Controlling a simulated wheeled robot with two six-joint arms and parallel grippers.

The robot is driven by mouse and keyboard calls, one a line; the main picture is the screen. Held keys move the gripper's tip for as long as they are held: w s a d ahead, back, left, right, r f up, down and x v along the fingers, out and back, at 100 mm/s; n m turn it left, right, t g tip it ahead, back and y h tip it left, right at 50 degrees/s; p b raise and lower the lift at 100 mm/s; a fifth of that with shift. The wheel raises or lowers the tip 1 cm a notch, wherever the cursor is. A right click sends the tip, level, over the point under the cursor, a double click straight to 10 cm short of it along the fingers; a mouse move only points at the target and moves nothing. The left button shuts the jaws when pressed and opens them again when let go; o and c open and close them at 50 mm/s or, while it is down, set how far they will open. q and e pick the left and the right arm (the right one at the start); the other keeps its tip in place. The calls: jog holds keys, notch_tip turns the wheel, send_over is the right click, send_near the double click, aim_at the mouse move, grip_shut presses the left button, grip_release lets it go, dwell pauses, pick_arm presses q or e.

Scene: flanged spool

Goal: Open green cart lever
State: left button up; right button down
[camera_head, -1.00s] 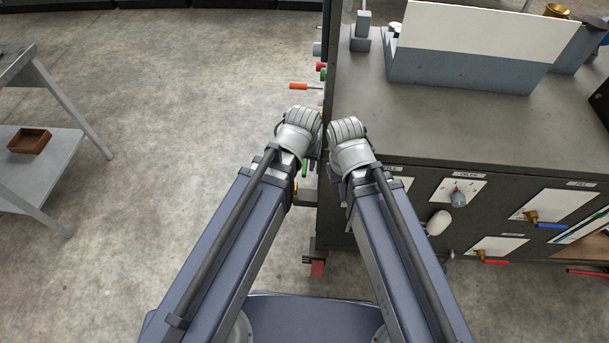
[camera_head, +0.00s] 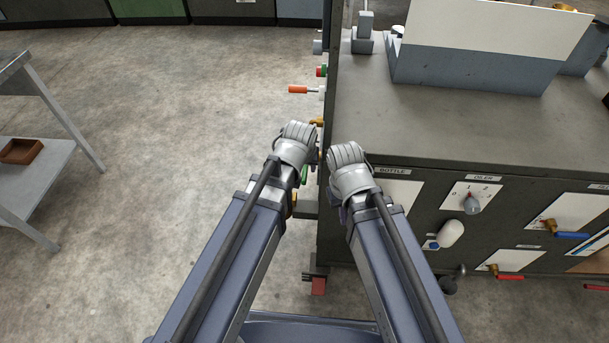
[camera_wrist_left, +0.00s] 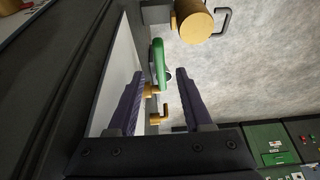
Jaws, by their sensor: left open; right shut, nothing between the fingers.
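A green lever (camera_head: 304,175) is on the left side face of the dark cabinet, partly hidden by my left wrist in the head view. In the left wrist view the green lever (camera_wrist_left: 159,63) points away from a brass valve body (camera_wrist_left: 153,90). My left gripper (camera_wrist_left: 162,80) is open, with a dark finger on each side of the brass valve and the near end of the lever. I cannot tell whether the fingers touch it. My right gripper (camera_head: 344,213) is shut and empty over the cabinet's near edge, its fingers mostly hidden by the wrist.
The dark cabinet (camera_head: 430,125) fills the right, with knobs and valves on its front. An orange handle (camera_head: 299,89) sticks out from its side. A large brass cylinder (camera_wrist_left: 193,20) is beyond the lever. A grey table (camera_head: 40,185) stands left; the floor between is clear.

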aim_at(305, 172)
pick_arm(q)
jog(key=b+x, duration=0.3)
jog(key=x, duration=0.1)
jog(key=shift+w+f, duration=0.1)
jog(key=shift+f, duration=0.2)
grip_shut()
dwell(1.2)
